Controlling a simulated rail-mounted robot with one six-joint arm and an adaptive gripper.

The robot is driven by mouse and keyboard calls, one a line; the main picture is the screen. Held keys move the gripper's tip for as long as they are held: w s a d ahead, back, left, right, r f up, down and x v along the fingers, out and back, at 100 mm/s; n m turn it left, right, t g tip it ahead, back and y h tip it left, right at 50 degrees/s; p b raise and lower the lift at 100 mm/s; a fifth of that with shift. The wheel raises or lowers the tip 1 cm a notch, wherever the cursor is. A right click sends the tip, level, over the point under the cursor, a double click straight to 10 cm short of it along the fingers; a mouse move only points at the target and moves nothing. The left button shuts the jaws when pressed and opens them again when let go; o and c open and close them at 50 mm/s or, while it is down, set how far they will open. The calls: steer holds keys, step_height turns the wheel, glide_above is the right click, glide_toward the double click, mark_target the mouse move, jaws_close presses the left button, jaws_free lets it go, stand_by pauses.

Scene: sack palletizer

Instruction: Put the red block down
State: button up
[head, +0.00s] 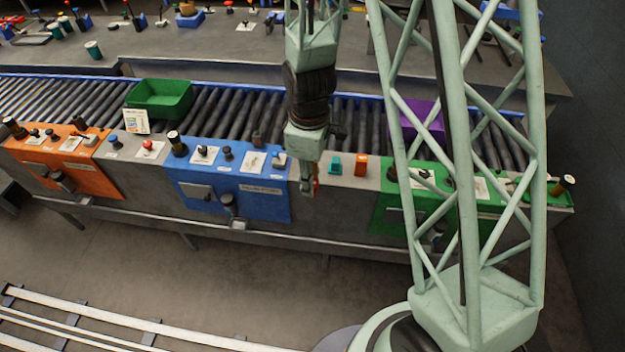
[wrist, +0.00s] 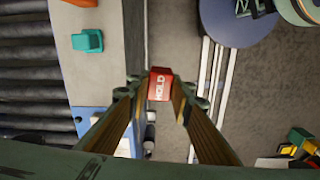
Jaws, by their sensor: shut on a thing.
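A red block (wrist: 160,85) with white lettering that seems to read HOLD is between the fingertips of my gripper (wrist: 158,92) in the wrist view. My gripper is shut on it. In the head view my gripper (head: 307,188) hangs at the front edge of the console, right of the blue panel, and only a thin strip of the red block (head: 316,186) shows beside a finger. In the wrist view the block appears against the console's edge and the floor; its height cannot be told.
A teal block (head: 335,166) and an orange block (head: 360,166) stand on the grey console top (head: 347,182) right of my gripper. Blue (head: 250,200) and green (head: 385,220) control panels flank that grey stretch. A roller conveyor with a green bin (head: 160,99) and purple bin (head: 423,122) runs behind.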

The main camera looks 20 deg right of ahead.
steer(key=w+d+r+m+p, duration=0.1)
steer(key=w+d+m+p, duration=0.1)
steer(key=w+m, duration=0.3)
steer(key=w+d+m+p, duration=0.2)
steer(key=w+m, duration=0.4)
steer(key=w, duration=0.5)
steer(key=shift+w+r+p, duration=0.3)
steer(key=shift+r, duration=0.05)
steer(key=shift+d, duration=0.2)
